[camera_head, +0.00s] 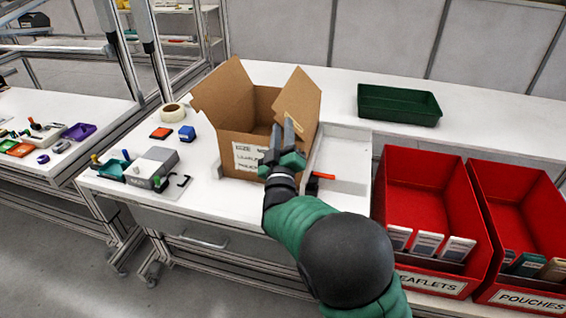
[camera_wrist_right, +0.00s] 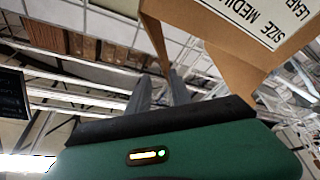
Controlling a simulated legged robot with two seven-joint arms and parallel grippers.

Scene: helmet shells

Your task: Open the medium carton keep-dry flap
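The brown cardboard carton (camera_head: 229,113) stands on the white bench with its top open. A white label (camera_head: 249,158) is on the front face. My right gripper (camera_head: 282,130) is at the carton's front right, below the right flap. Its two grey fingers are apart. In the right wrist view the fingers (camera_wrist_right: 158,92) show a gap, with a brown cardboard edge (camera_wrist_right: 155,40) behind or between them; contact cannot be told. My left gripper is out of view.
A white tray (camera_head: 345,165) with an orange-red item lies right of the carton. Red bins (camera_head: 425,190) of leaflets and pouches stand at the right, and a green tray (camera_head: 398,104) behind. Tape (camera_head: 173,115), blocks and a grey box (camera_head: 152,167) are at left.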

